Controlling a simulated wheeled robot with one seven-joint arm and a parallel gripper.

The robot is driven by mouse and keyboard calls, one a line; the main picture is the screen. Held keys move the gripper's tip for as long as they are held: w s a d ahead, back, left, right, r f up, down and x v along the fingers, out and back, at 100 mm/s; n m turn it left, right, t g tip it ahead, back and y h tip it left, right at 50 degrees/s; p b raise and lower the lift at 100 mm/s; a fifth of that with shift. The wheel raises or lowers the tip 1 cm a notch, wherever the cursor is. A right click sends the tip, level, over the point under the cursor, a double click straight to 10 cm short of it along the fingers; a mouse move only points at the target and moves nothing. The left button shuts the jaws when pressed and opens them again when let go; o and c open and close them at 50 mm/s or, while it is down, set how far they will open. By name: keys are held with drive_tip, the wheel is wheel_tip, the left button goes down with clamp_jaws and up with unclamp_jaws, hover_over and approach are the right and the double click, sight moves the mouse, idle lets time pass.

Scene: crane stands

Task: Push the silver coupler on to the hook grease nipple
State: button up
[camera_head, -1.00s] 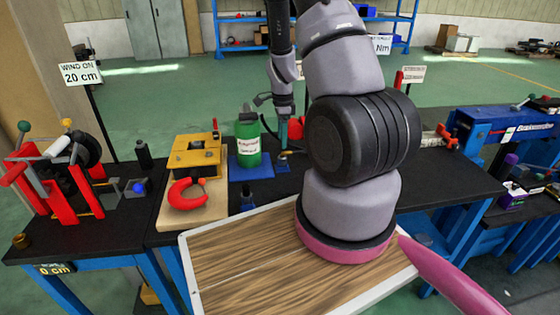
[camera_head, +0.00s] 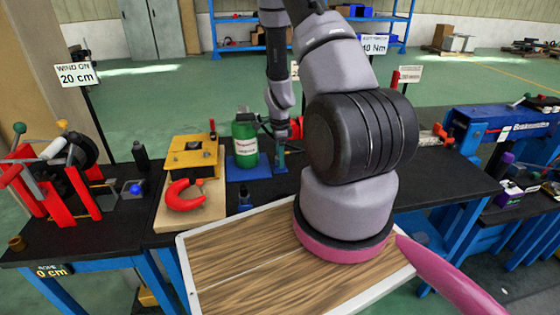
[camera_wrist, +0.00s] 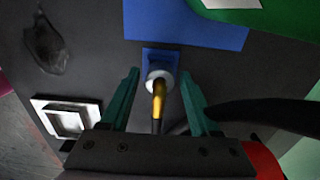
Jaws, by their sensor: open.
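My gripper (camera_wrist: 159,74) is open in the wrist view, with one teal finger on each side of a brass tube (camera_wrist: 159,98). The tube ends in a pale silver ring, which looks like the coupler (camera_wrist: 158,76), at a small blue holder (camera_wrist: 153,55). I cannot tell whether the fingers touch it. In the head view my gripper (camera_head: 281,150) is low over the bench beside the green container. The red hook (camera_head: 185,195) lies at the left on a wooden board with a yellow block (camera_head: 193,155). Its grease nipple is too small to make out.
The green container (camera_head: 245,140) stands on a blue mat (camera_head: 250,173), just left of my gripper. A black hose (camera_wrist: 255,108) runs to the right in the wrist view. A red-framed winch (camera_head: 55,180) stands far left. A wood-topped tray (camera_head: 240,262) is in front.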

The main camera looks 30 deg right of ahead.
clamp_jaws()
drive_tip(key=shift+r, duration=2.25)
